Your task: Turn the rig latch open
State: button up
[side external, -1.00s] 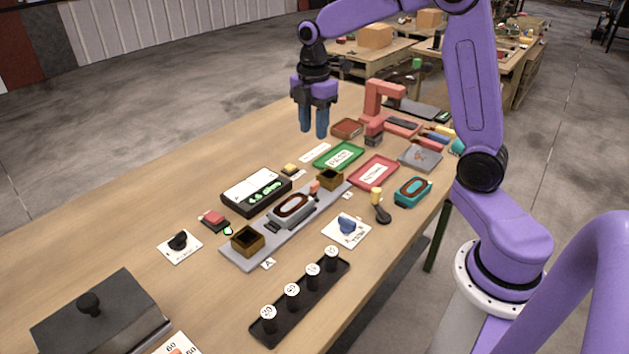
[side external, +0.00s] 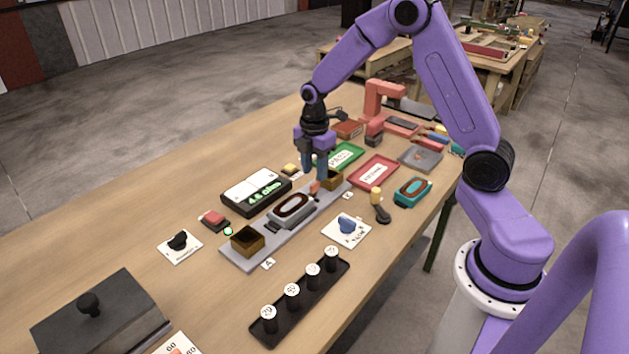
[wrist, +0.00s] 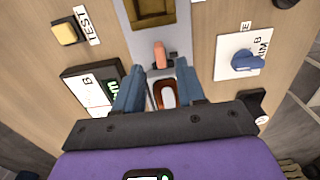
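The rig is a long grey plate (side external: 240,259) on the bench. Its latch appears to be the small salmon lever (side external: 314,187), also seen in the wrist view (wrist: 160,55). A grey detector (side external: 291,208) with a dark red-rimmed oval window lies on the plate beside the lever; the window shows between my fingers in the wrist view (wrist: 164,95). My gripper (side external: 315,174) points down just above the lever. In the wrist view my gripper (wrist: 162,72) is open and empty, with one blue finger on either side of the lever's line. Contact with the lever cannot be told.
Brass-coloured open boxes stand at both plate ends, one near (side external: 247,240), one far (side external: 332,180). A black display unit (side external: 257,194) is left of the plate; a blue knob (side external: 347,225) on a white card is right. A green tray (side external: 345,156) and red tray (side external: 374,171) lie behind.

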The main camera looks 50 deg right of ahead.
aim_at(314, 183)
jog(key=shift+f, duration=2.15)
grip_shut()
